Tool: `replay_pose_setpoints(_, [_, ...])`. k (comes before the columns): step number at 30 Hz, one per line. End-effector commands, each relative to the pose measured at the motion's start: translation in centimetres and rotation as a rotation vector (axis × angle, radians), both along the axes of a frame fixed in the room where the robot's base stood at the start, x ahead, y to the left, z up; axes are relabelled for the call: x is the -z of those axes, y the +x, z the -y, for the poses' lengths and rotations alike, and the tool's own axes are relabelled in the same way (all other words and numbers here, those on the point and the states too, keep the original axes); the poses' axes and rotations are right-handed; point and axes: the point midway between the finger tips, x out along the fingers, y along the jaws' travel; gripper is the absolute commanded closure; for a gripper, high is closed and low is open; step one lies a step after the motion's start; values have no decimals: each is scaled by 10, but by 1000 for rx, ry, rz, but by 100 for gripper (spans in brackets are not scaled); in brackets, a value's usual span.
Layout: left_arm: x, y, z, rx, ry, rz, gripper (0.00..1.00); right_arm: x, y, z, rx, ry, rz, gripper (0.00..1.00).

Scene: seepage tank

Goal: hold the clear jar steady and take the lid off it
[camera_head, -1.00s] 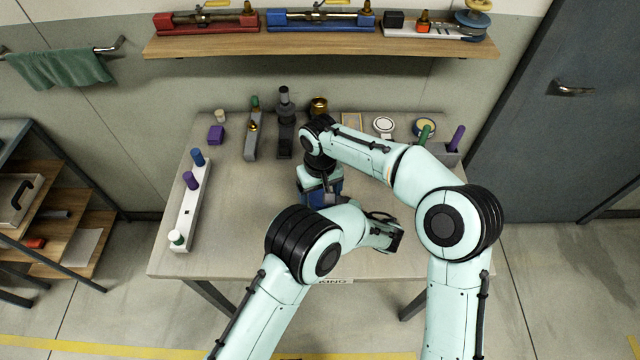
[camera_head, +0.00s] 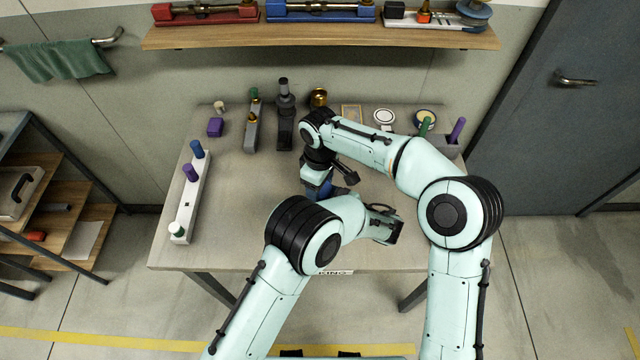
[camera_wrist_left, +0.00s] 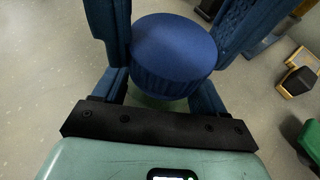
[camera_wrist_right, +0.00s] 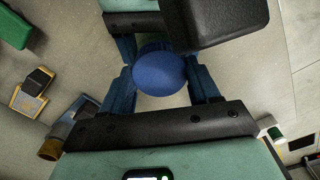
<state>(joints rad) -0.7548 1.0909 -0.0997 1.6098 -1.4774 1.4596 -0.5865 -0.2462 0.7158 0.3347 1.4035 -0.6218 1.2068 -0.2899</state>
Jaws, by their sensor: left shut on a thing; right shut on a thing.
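The blue round lid (camera_wrist_left: 172,45) shows between my left fingers in the left wrist view, and from above in the right wrist view (camera_wrist_right: 160,73). A pale greenish part of the clear jar (camera_wrist_left: 150,102) shows just below the lid; most of the jar is hidden. My left gripper (camera_wrist_left: 175,60) is shut around the jar below the lid. My right gripper (camera_head: 319,188) points down at the middle of the table, its blue fingers (camera_wrist_right: 160,85) shut on the lid. I cannot tell whether lid and jar are apart. In the head view my arms hide both.
On the table (camera_head: 240,215), a white rack (camera_head: 190,210) with coloured pegs stands at left. A holder (camera_head: 447,148) is at back right. The front left is clear.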

Motion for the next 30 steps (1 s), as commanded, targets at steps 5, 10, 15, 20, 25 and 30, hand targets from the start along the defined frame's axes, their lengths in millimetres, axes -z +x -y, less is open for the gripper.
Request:
replay_pose_setpoints(5, [0, 0, 0, 2, 0, 1, 100, 0, -1, -1, -348, 2, -1, 76])
replay_pose_setpoints(10, [0, 0, 0, 2, 0, 1, 100, 0, -1, -1, -507, 1, -2, 76])
replay_pose_setpoints(15, [0, 0, 0, 2, 0, 1, 100, 0, -1, -1, -527, 1, -2, 76])
replay_pose_setpoints(20, [0, 0, 0, 2, 0, 1, 100, 0, -1, -1, -525, 1, -2, 36])
replay_pose_setpoints(25, [0, 0, 0, 1, 0, 0, 100, 0, -1, 0, -523, 1, -2, 14])
replay_pose_setpoints(30, [0, 0, 0, 1, 0, 0, 100, -1, -1, 0, -522, -1, -1, 14])
